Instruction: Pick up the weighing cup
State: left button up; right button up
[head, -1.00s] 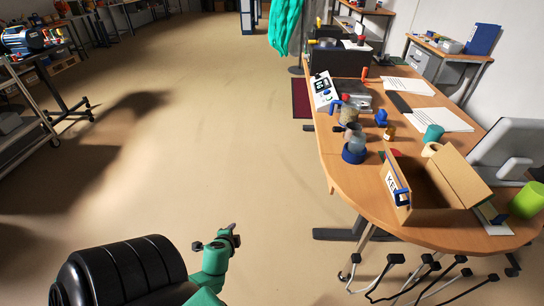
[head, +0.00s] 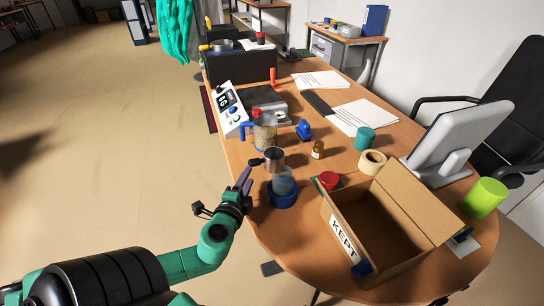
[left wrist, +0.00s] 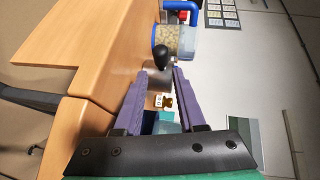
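The weighing cup looks to be the small grey metal cup (head: 273,154) with a black handle near the table's left edge. It also shows in the left wrist view (left wrist: 155,79), beyond and between the fingertips, with its black handle end large in front. My left gripper (head: 244,180) is at the table edge, just short of the handle. In the left wrist view its two purple fingers (left wrist: 161,76) are apart, with no grip on the cup visible. My right gripper is in neither view.
A clear vessel in a blue ring (head: 282,198) stands just in front of the cup. A jar of grains with a blue handle (head: 264,135) stands behind it. A scale display (head: 231,105), a brown bottle (head: 318,149) and an open cardboard box (head: 345,238) are nearby.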

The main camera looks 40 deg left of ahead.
aim_at(255, 165)
pick_arm(q)
jog(key=x, duration=0.6)
jog(key=shift+w+a, duration=0.15)
jog(key=shift+w, duration=0.1)
jog(key=x, duration=0.5)
jog(key=shift+w+b, duration=0.3)
jog(key=shift+s, duration=0.1)
grip_shut()
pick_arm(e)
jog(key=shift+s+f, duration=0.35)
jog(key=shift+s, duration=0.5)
